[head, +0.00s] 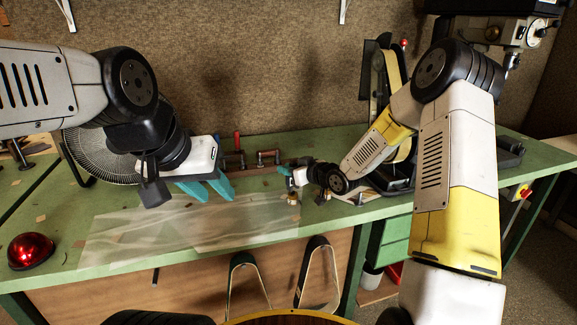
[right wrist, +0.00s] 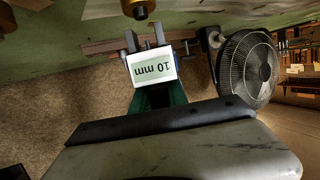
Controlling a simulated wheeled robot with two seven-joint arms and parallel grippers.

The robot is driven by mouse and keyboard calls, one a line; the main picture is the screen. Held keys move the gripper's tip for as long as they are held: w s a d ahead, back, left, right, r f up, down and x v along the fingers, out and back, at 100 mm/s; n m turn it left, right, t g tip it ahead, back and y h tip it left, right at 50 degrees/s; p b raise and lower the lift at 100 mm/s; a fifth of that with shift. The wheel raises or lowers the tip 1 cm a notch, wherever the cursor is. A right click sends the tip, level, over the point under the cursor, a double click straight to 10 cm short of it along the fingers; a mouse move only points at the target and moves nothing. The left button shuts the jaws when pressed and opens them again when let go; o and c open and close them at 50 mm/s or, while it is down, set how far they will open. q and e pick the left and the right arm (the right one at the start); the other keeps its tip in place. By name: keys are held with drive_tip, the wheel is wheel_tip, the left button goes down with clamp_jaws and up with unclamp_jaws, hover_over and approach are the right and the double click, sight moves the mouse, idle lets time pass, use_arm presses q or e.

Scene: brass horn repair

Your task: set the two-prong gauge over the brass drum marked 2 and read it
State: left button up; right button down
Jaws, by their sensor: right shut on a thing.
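The two-prong gauge (right wrist: 153,66) is in my right gripper. My left gripper (head: 218,197) is open and empty above the bench.
A fan (head: 92,150) stands at the back left, also in the right wrist view (right wrist: 249,69). A red dome light (head: 31,251) sits at the front left. A translucent sheet (head: 150,236) covers the front middle. A belt sander (head: 396,70) stands behind my right arm.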

drive_tip(key=shift+f, duration=0.9)
idle(0.3)
idle(0.7)
drive_tip(key=shift+r, duration=2.5)
